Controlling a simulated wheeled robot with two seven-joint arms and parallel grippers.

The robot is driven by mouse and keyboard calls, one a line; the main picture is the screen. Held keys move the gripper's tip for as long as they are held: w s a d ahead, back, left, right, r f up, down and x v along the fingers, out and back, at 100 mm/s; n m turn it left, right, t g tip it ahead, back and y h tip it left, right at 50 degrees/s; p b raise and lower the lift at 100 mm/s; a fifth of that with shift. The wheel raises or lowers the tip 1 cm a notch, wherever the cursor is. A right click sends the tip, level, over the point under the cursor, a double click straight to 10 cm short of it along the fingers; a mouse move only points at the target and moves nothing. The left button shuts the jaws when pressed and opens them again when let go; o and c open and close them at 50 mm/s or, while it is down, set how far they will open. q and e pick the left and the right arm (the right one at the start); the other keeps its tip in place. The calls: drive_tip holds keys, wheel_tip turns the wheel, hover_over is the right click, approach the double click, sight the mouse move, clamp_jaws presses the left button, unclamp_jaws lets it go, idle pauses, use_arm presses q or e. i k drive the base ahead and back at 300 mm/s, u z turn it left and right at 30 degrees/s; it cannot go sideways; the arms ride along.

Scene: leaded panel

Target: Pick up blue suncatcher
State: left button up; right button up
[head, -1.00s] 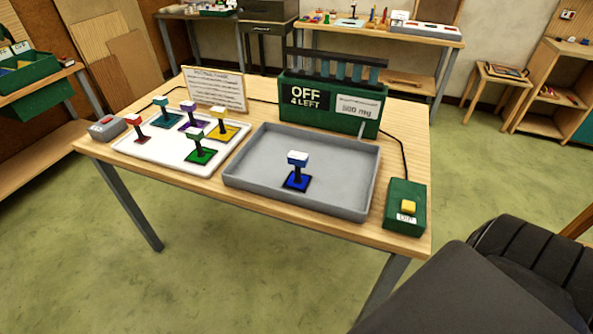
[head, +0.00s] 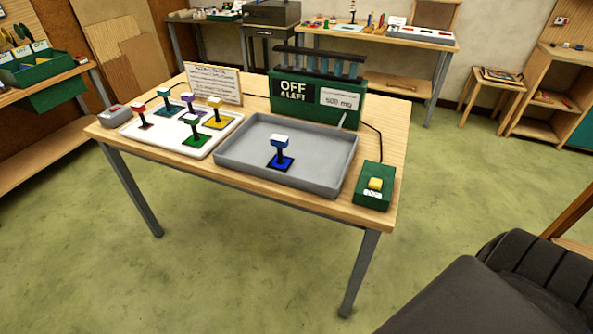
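The blue suncatcher (head: 281,162) stands upright in the grey tray (head: 232,181) on the wooden table. It has a flat blue square base, a dark stem and a block on top that is white above and blue on its side. It stands apart from the tray walls. Neither of my grippers shows in the head view. A dark part at the lower right, probably mine, is well away from the table.
A white tray (head: 151,143) left of the grey one holds several similar pieces in other colours. A green dispenser box (head: 316,104) reading "OFF 4 LEFT" stands behind. A green box with a yellow button (head: 375,184) sits at the right. The floor in front is clear.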

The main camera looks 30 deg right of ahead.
sight(280, 162)
drive_tip(key=k, duration=0.5)
drive_tip(key=z, duration=1.35)
drive_tip(key=i, duration=1.05)
